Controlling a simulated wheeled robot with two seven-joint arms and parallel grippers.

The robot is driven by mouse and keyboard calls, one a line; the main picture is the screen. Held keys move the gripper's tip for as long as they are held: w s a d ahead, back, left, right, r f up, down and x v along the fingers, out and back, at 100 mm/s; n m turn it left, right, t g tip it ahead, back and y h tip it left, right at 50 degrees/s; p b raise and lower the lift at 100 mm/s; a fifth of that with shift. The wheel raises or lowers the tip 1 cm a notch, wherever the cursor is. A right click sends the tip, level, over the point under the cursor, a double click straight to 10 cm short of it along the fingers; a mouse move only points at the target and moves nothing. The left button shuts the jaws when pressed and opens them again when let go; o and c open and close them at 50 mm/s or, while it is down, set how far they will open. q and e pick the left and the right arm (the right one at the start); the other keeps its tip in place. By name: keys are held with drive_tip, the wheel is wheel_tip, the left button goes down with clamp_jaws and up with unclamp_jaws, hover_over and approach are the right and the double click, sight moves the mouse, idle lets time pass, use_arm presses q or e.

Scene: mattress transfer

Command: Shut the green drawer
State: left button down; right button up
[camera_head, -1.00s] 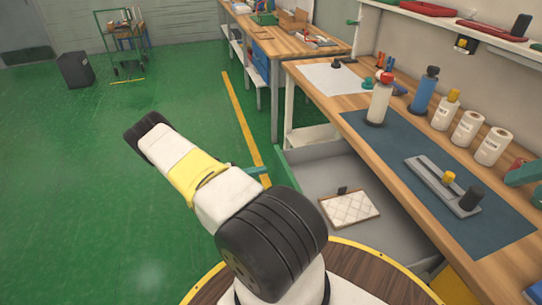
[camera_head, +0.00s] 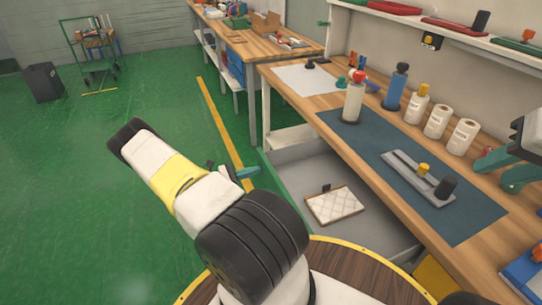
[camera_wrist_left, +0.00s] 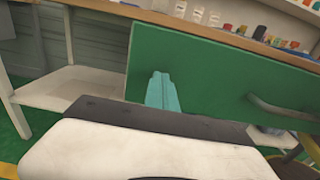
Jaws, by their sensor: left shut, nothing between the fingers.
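The green drawer stands pulled out under the workbench; its grey inside (camera_head: 300,170) is visible in the head view. Its green front (camera_wrist_left: 215,70) fills much of the left wrist view, with a bar handle (camera_wrist_left: 283,118) at the right. My left gripper (camera_head: 246,171) is outside the drawer front, its teal fingers together and empty. In the left wrist view the fingers (camera_wrist_left: 160,88) point at the green front; I cannot tell whether they touch it. My right gripper (camera_head: 505,170) is at the right edge above the bench, its teal fingers apart.
A framed white quilted pad (camera_head: 334,204) lies in the drawer. The workbench (camera_head: 300,98) carries bottles, paper rolls and a blue mat (camera_head: 450,215). A second bench (camera_head: 240,40), a bin (camera_head: 43,82) and a cart (camera_head: 92,45) stand further back. The green floor at left is clear.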

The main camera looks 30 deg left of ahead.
use_arm(q)
approach(315, 162)
drive_tip(key=w+d+r, duration=0.1)
drive_tip(key=w, duration=0.1)
drive_tip(key=w+d+r, duration=0.3)
drive_tip(key=w+d, duration=0.1)
drive_tip(key=shift+w+r, duration=0.1)
drive_tip(key=shift+r, duration=0.3)
drive_tip(key=shift+x, duration=0.9)
drive_tip(key=shift+w+r, duration=0.1)
drive_tip(key=shift+r, duration=0.05)
